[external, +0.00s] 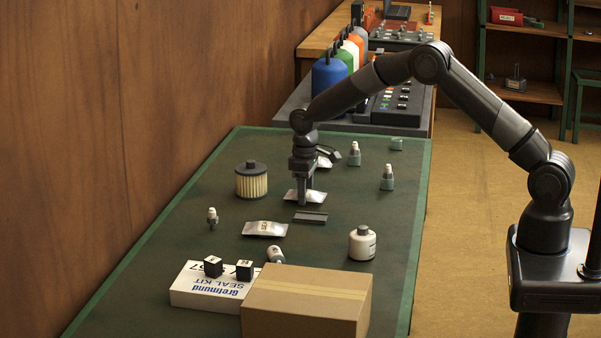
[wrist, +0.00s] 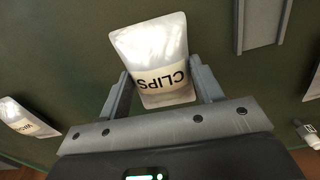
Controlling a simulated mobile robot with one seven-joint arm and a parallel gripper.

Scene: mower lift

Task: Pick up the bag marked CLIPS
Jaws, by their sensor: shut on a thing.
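The bag marked CLIPS (wrist: 152,55) is a pale silvery pouch with a cream label, its lettering upside down in the wrist view. My gripper (wrist: 163,92) has one finger on each side of the bag's label end and is shut on it. In the external view my gripper (external: 305,200) points down at the CLIPS bag (external: 318,196), on the green table (external: 190,262). I cannot tell whether the bag is clear of the table top.
A similar bag (external: 265,229) lies nearer, and another (external: 324,161) lies behind my gripper. A grey channel piece (external: 310,217) lies just in front. A pleated filter (external: 251,180), a white bottle (external: 362,243) and a cardboard box (external: 306,300) stand around.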

